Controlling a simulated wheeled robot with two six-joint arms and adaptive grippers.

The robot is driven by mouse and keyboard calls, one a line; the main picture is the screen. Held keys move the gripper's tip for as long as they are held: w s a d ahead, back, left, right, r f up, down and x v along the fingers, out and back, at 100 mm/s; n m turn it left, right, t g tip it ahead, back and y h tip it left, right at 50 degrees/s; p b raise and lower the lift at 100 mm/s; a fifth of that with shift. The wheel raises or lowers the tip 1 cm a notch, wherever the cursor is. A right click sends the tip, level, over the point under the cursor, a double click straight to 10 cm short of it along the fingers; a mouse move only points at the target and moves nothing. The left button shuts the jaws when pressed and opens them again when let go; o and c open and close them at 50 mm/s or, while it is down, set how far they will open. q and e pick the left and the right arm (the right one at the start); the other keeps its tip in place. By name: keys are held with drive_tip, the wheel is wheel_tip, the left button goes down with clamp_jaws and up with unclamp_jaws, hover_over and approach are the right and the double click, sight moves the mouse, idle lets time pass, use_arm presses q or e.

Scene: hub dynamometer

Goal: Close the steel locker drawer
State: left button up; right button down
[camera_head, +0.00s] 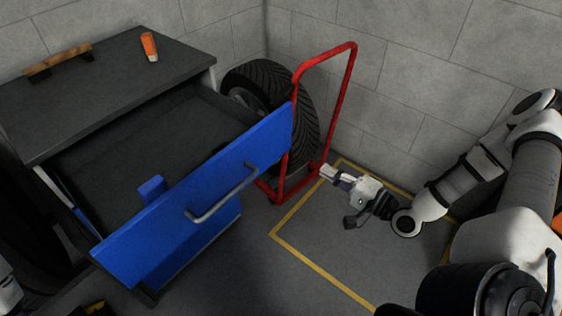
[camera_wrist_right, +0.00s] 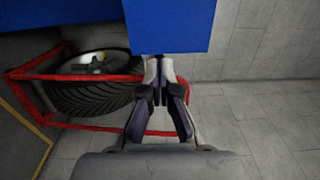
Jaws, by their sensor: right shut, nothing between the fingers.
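The steel locker (camera_head: 110,85) has a dark grey top and stands at the left in the head view. Its top drawer (camera_head: 190,205) has a blue front with a grey bar handle (camera_head: 222,195) and is pulled far out, its dark inside visible. My right gripper (camera_head: 328,174) is shut and empty, to the right of the drawer front and apart from it in the head view. In the right wrist view its fingertips (camera_wrist_right: 158,70) show just below the edge of a blue panel (camera_wrist_right: 170,25); I cannot tell whether they touch it.
A red hand truck (camera_head: 347,95) and a tyre (camera_head: 268,90) stand behind the drawer by the block wall. An orange object (camera_head: 149,46) and a wooden-handled brush (camera_head: 58,62) lie on the locker top. A yellow-lined floor area (camera_head: 335,245) is clear below my right arm.

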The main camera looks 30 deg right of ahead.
drive_tip(key=b, duration=0.3)
approach(278, 143)
drive_tip(key=b+x, duration=0.1)
drive_tip(key=x, duration=0.6)
drive_tip(key=shift+w, duration=0.1)
